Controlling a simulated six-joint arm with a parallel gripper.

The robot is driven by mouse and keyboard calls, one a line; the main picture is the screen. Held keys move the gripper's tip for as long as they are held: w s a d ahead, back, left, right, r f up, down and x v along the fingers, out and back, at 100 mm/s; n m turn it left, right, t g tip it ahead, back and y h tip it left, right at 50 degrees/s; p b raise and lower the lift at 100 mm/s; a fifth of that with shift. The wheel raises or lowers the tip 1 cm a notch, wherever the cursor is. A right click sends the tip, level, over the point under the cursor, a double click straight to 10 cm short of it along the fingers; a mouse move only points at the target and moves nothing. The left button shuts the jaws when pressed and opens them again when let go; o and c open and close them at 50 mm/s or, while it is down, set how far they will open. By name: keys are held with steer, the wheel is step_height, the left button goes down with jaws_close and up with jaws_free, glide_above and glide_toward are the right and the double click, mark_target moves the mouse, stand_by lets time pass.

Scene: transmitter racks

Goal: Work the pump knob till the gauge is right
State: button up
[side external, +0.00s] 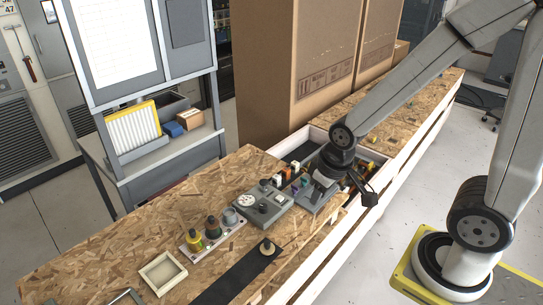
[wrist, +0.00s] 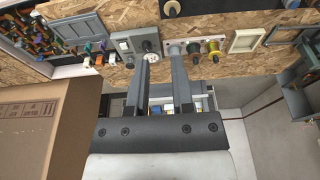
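A grey control box (side external: 270,214) sits on the chipboard bench, with a white round dial (side external: 245,200), likely the gauge, and a dark knob (side external: 265,184) on top. In the wrist view the box (wrist: 124,44), white dial (wrist: 152,57) and dark knob (wrist: 147,45) lie beyond my fingertips. The dial reading is too small to tell, and I cannot tell for sure which knob is the pump knob. My gripper (wrist: 162,55) is open and empty, its fingers apart. In the side view my gripper (side external: 318,181) is right of the box, over a grey panel.
A black mat (side external: 238,275) bears a tan round piece (side external: 268,248). Cluttered bins (side external: 295,150) lie around my gripper; tall cardboard boxes (side external: 300,75) stand behind.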

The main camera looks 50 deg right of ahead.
jaws_close()
stand_by(1.4)
